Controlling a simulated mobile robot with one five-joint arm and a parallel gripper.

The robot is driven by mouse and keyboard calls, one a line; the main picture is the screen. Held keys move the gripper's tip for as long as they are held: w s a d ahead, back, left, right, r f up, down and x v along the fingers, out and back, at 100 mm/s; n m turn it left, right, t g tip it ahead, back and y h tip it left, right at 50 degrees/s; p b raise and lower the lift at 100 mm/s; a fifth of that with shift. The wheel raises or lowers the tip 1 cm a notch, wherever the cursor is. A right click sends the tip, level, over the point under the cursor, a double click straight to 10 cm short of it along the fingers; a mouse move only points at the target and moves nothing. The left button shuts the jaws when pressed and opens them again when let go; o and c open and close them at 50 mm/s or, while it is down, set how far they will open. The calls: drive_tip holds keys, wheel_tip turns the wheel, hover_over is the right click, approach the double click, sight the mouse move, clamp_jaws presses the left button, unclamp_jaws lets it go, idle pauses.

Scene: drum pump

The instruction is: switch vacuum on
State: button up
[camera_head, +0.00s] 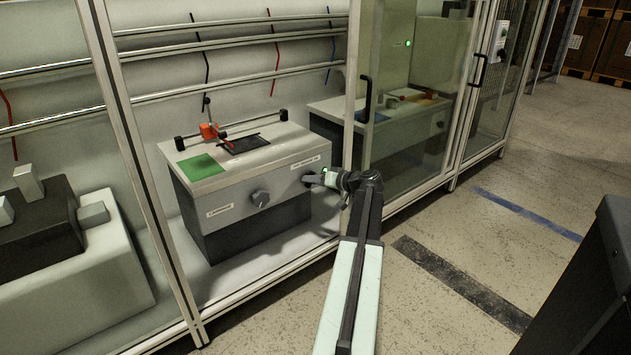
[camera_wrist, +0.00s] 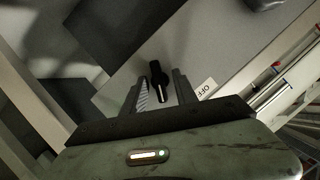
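A small black switch knob (camera_wrist: 157,76) with a pale mark on its lower end sits on the grey machine face in the wrist view. A white label reading OFF (camera_wrist: 207,88) is to its right. My gripper (camera_wrist: 160,80) is open, with one finger on each side of the knob and visible gaps between. How deep the fingers reach around it is unclear. In the head view my gripper (camera_head: 314,178) is at the right end of the front of the white-topped machine (camera_head: 235,193), below a small label (camera_head: 305,161). The gripper hides the switch there.
A large round dark knob (camera_head: 261,198) is on the same front, to the left. A frame post (camera_head: 140,170) and a glass door with a black handle (camera_head: 366,98) flank the opening. The floor (camera_head: 440,225) at right is clear beside a dark box (camera_head: 590,280).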

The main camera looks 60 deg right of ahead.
drive_tip(key=shift+s, duration=0.1)
drive_tip(key=p+v, duration=0.2)
drive_tip(key=v, duration=0.5)
drive_tip(key=shift+s, duration=0.3)
drive_tip(key=shift+r, duration=0.1)
